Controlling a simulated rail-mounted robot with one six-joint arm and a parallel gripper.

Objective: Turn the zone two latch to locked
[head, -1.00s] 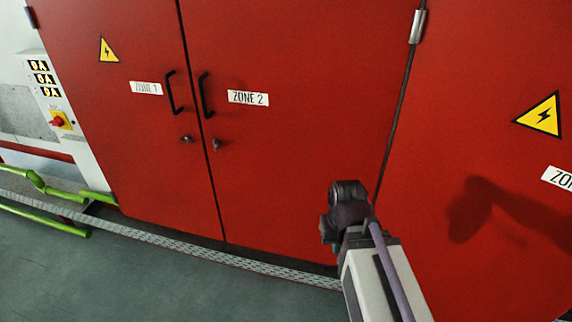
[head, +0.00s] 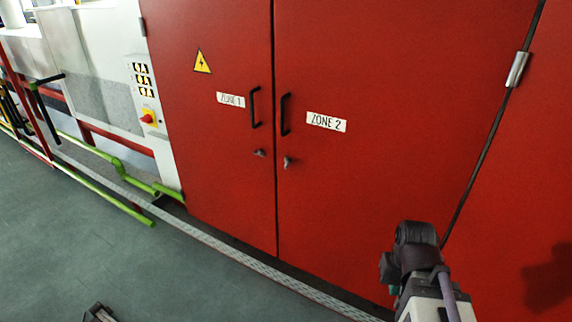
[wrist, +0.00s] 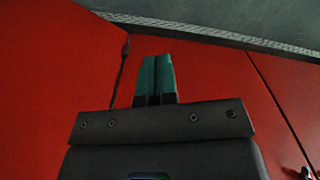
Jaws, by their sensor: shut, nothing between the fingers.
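The zone two latch (head: 287,161) is a small metal piece on the red zone 2 door (head: 370,190), below that door's black handle (head: 286,114) and left of the ZONE 2 label (head: 326,122). Its exact turn is too small to read. My gripper (head: 391,284) is at the lower right in the head view, well to the right of the latch and below it. In the wrist view its teal fingers (wrist: 156,62) are together and empty. A small metal part (wrist: 306,173) is cut off at the wrist view's bottom right corner; I cannot tell which latch it is.
The zone 1 door (head: 210,120) has its own handle and latch (head: 259,153), close to the zone 2 latch. A control panel (head: 145,95) and green pipes (head: 120,165) are at the left. A mesh strip (head: 235,262) runs along the floor below the doors. The grey floor is mostly clear.

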